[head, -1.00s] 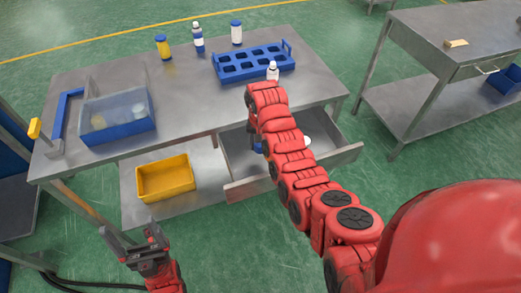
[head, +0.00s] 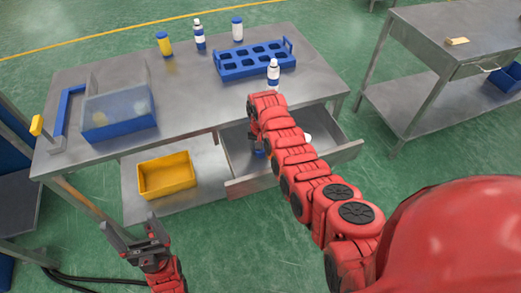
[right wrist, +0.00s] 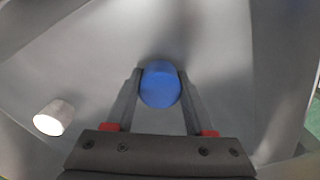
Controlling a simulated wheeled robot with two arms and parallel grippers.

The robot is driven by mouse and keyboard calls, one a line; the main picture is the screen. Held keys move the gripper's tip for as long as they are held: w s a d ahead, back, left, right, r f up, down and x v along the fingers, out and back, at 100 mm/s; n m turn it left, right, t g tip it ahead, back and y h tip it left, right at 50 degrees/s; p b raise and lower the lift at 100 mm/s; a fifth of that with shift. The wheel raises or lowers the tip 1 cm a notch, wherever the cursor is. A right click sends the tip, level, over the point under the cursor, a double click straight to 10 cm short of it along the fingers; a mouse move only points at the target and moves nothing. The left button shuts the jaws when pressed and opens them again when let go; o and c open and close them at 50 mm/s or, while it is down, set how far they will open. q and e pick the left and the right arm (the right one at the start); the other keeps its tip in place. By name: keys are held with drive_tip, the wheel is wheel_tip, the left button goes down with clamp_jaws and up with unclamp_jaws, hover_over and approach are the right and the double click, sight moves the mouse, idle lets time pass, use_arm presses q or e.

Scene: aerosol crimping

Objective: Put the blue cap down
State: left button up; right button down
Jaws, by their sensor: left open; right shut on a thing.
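The blue cap (right wrist: 160,84) sits between the two fingertips of my right gripper (right wrist: 160,88) in the right wrist view, and the gripper is shut on it. In the head view the right gripper (head: 259,150) is down in the open drawer (head: 236,186), mostly hidden behind my right arm, with a bit of blue showing. My left gripper (head: 139,238) is open and empty, low at the front left, away from the table.
A white cap (right wrist: 54,117) lies in the drawer, left of the gripper in the right wrist view. On the table (head: 190,95) stand a blue rack (head: 255,68), a bottle (head: 273,74) in front of it, several bottles behind and a blue-based clear box (head: 120,125). A yellow bin (head: 166,175) is on the lower shelf.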

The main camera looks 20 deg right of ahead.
drive_tip(key=shift+f, duration=0.2)
drive_tip(key=shift+c, duration=1.3)
unclamp_jaws()
drive_tip(key=shift+r, duration=0.15)
